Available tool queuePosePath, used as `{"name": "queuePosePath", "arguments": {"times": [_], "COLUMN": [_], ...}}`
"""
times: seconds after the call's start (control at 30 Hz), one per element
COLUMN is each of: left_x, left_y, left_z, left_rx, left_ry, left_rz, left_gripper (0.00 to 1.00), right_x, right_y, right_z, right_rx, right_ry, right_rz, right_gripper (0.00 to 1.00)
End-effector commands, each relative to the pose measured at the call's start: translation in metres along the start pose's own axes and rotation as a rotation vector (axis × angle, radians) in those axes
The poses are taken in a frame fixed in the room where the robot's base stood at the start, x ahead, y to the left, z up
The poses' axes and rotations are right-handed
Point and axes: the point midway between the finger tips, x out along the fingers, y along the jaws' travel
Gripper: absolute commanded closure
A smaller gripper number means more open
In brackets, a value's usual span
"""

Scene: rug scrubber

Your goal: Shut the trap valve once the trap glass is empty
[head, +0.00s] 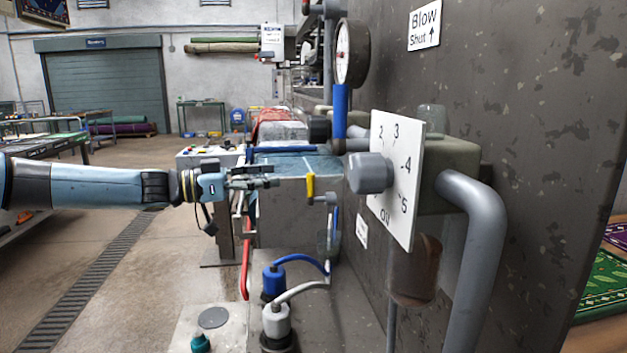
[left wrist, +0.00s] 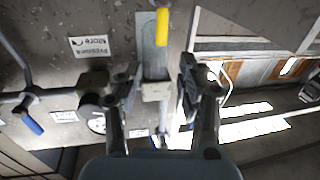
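A valve with a yellow lever (head: 310,188) stands on pipework beside the dark machine wall, its lever upright in the head view. A small clear glass (head: 328,243) hangs below it; I cannot tell whether it holds liquid. A larger glass bowl (head: 415,270) with brown contents sits under the numbered dial. I cannot tell for sure which is the trap glass. My left gripper (head: 268,178) is left of the yellow lever, apart from it. In the left wrist view, its fingers (left wrist: 158,90) are spread and empty, with the yellow lever (left wrist: 162,27) beyond them. My right gripper is out of view.
The numbered dial plate (head: 396,180) and its grey knob (head: 370,173) jut out at right. A gauge (head: 351,52) and blue lever (head: 340,110) are above. Blue and white hose couplings (head: 275,282) stand below.

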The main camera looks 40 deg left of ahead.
Motion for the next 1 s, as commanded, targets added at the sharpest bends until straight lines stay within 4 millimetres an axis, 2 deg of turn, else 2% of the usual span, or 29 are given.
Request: {"name": "queuePosePath", "arguments": {"times": [0.03, 0.17, 0.4, 0.6, 0.93, 1.0], "left_x": [0.011, 0.039, 0.071, 0.085, 0.087, 0.087], "left_y": [0.0, -0.001, -0.001, -0.001, -0.001, -0.001], "left_z": [0.004, 0.006, 0.002, 0.001, 0.001, 0.001], "left_rx": [0.003, 0.003, 0.002, 0.001, 0.001, 0.001], "left_ry": [0.007, 0.008, 0.006, 0.003, 0.0, 0.0], "left_rz": [0.0, -0.002, -0.003, -0.004, -0.004, -0.004], "left_gripper": [0.61, 0.61, 0.61, 0.61, 0.61, 0.69], "right_x": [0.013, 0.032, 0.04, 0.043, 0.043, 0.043], "right_y": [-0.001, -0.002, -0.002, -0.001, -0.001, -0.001], "right_z": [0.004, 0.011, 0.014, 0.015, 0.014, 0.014], "right_rx": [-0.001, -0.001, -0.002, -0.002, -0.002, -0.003], "right_ry": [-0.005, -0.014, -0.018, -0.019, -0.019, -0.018], "right_rz": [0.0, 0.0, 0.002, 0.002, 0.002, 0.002], "right_gripper": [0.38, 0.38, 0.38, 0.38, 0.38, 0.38]}}
